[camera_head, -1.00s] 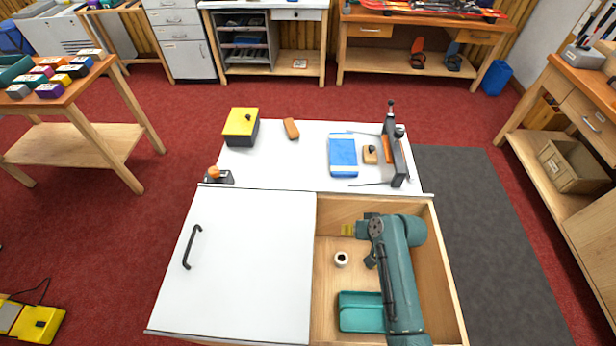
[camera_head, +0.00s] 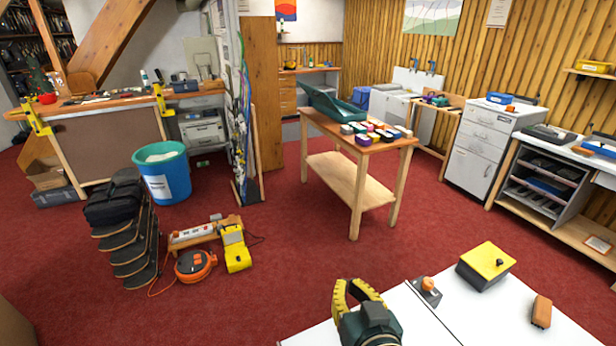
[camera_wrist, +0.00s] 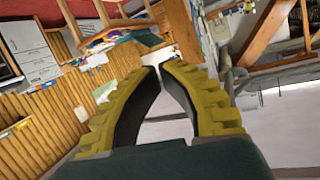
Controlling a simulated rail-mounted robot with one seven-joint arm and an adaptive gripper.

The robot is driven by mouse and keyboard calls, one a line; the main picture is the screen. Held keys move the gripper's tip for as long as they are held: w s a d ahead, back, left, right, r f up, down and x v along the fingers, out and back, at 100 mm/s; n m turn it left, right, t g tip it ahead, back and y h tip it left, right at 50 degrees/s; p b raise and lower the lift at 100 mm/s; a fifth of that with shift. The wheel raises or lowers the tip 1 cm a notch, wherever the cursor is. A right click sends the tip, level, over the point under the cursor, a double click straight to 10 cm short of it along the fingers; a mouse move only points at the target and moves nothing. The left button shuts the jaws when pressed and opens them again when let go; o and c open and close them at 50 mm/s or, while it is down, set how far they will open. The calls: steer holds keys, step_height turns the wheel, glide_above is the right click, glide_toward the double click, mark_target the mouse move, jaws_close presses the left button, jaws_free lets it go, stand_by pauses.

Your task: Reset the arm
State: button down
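My gripper (camera_head: 358,287) is in the head view at the bottom middle, over the left edge of the white bench top (camera_head: 450,335). Its yellow ribbed fingers point up and away from me. In the wrist view the fingers (camera_wrist: 161,68) lean toward each other, with a narrow gap between the tips and nothing held. The gripper touches nothing that I can see. My arm behind the wrist is outside the head view.
A yellow-topped box (camera_head: 486,265), an orange-knobbed tool (camera_head: 427,290) and an orange-brown block (camera_head: 541,311) stand on the bench top. Beyond are a wooden table (camera_head: 350,185), a blue bin (camera_head: 163,180) and an orange cable reel (camera_head: 196,266).

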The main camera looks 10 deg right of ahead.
steer(key=s+a+r+n+t+y, duration=0.1)
steer(key=s+a+r+t, duration=0.15)
steer(key=r, duration=0.35)
steer(key=s+a+r+n+t, duration=0.1)
steer(key=a+r, duration=0.3)
steer(key=r, duration=0.2)
steer(key=s+d+r+m+t+h, duration=0.15)
steer(key=s+r+t, duration=0.25)
steer(key=s+r, duration=0.6)
step_height(320, 180, up, 27)
steer(key=w+p, duration=0.1)
steer(key=p, duration=2.5)
steer(key=shift+h, duration=0.45)
steer(key=shift+a, duration=0.1)
